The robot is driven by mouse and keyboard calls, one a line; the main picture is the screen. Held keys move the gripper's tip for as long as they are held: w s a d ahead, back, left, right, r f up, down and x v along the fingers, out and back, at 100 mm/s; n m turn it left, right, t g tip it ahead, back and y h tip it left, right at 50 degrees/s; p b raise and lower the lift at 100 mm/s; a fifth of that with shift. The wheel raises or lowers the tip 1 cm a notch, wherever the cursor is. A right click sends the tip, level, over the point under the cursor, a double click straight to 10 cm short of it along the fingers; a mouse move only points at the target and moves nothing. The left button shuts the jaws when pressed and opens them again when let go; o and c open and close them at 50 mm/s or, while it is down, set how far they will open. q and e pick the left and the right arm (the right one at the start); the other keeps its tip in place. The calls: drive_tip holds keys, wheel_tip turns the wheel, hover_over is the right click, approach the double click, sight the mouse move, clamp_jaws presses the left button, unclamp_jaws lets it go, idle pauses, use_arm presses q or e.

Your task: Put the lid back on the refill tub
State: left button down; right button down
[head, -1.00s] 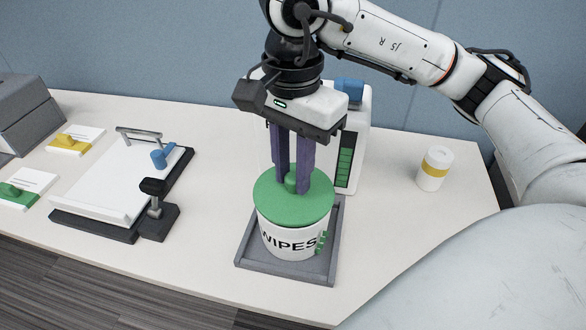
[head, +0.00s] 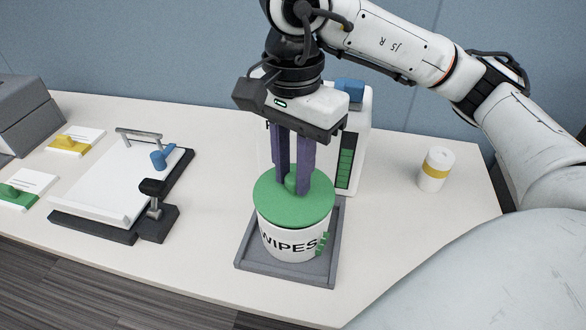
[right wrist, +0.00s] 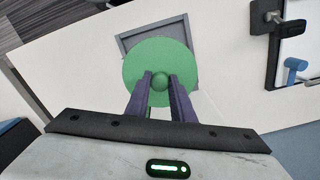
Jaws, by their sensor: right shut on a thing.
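The white refill tub (head: 290,241), marked WIPES, stands upright in a grey tray (head: 322,270) on the table. The green lid (head: 294,213) lies across the tub's top, looking level, and it covers the opening; I cannot tell whether it is fully seated. My right gripper (head: 292,188) points straight down with its purple fingers shut on the lid's round green knob. In the right wrist view the knob (right wrist: 160,80) sits between the fingertips, near the middle of the lid (right wrist: 160,62). My left gripper is not in view.
Behind the tub stands a white dispenser (head: 357,125) with a green level strip. A clipboard (head: 110,185) and a black stand (head: 157,215) are at left. A white jar with a yellow band (head: 433,170) is at right. The table between tub and jar is clear.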

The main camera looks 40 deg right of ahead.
drive_tip(key=shift+f+b, duration=0.2)
drive_tip(key=shift+b, duration=0.4)
idle(0.8)
idle(0.3)
drive_tip(key=c, duration=1)
unclamp_jaws()
drive_tip(key=shift+r, duration=0.1)
drive_tip(key=shift+r+p, duration=3)
drive_tip(key=shift+r, duration=0.45)
clamp_jaws()
